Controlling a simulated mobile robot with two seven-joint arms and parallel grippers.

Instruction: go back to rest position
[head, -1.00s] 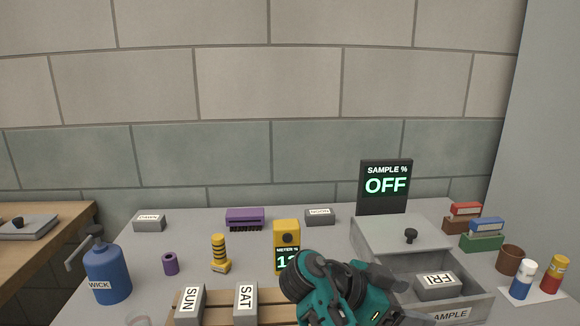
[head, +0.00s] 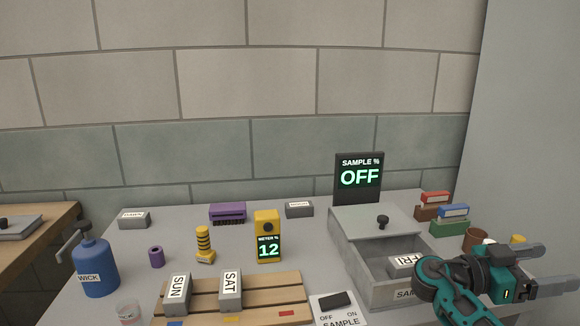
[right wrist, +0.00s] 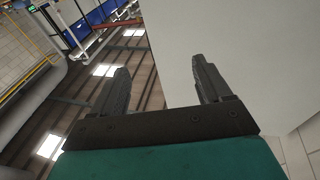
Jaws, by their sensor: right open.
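My right gripper (head: 556,284) is at the right edge of the table in the head view, its fingers pointing right. It is open and empty; in the right wrist view the two fingers (right wrist: 162,90) stand apart with nothing between them. The grey brick marked FRI (head: 401,263) lies in the open grey sample box (head: 375,290), just left of my right arm. Bricks marked SUN (head: 174,292) and SAT (head: 230,288) stand on a wooden slatted rack (head: 202,301). My left gripper is not in view.
A yellow meter (head: 267,228) reads 12. The sample display (head: 359,177) reads OFF above the box. A switch plate (head: 338,312) sits at the front. A blue WICK bottle (head: 96,270) stands left. A brown cup (head: 475,239) is partly behind my right arm.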

